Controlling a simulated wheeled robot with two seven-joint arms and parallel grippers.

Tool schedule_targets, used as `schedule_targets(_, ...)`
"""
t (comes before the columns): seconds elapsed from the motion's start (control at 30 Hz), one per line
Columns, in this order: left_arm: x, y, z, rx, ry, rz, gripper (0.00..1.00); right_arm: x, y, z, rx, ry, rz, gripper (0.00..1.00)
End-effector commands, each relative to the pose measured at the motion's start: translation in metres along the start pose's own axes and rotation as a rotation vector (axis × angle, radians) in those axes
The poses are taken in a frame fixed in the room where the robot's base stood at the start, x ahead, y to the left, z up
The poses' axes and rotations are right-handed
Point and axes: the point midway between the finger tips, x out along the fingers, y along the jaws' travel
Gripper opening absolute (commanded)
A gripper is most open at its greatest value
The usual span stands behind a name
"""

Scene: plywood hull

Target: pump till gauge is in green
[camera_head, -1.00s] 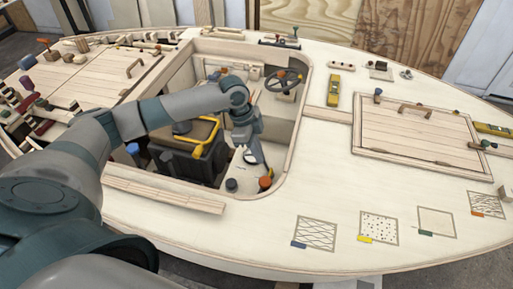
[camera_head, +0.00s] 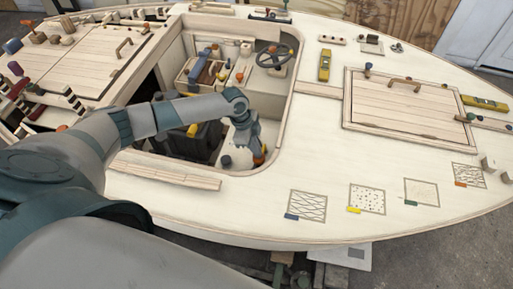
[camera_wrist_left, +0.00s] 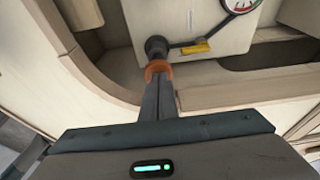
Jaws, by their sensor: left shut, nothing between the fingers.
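My left gripper (camera_wrist_left: 158,95) is shut and empty, its fingers pointing down into the hull's cockpit. In the left wrist view the fingertips are at an orange part (camera_wrist_left: 157,69); I cannot tell whether they touch it. A dark round knob (camera_wrist_left: 155,46) lies just beyond, joined to a dark rod with a yellow piece (camera_wrist_left: 196,47) beside it. The gauge (camera_wrist_left: 240,4) is cut off at the top edge; its white face shows red and green marks, but I cannot read the needle. In the head view the left gripper (camera_head: 258,156) hides part of the orange part (camera_head: 262,151). My right gripper is not in view.
The cockpit's wooden rim (camera_head: 284,135) stands close right of the gripper. A dark box (camera_head: 190,143) with a yellow handle lies left of it. A steering wheel (camera_head: 272,57) is farther back. The hatch (camera_head: 400,105) and pale deck lie to the right.

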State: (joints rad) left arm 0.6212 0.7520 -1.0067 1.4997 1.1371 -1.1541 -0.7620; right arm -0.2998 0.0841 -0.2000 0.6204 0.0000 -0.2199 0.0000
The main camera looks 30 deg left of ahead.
Motion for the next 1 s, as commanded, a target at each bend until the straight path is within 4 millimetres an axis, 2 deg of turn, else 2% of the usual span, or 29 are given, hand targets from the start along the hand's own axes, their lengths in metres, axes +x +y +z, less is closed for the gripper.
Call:
schedule_targets(0.2,0.004,0.000,0.001,-0.001,0.000,0.001,0.00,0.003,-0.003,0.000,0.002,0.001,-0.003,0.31)
schedule_targets(0.53,0.040,0.001,0.011,-0.001,0.000,0.001,0.00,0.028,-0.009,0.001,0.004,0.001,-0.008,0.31)
schedule_targets(1.0,0.042,0.003,0.012,-0.001,-0.002,0.005,0.00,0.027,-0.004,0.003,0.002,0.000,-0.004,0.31)
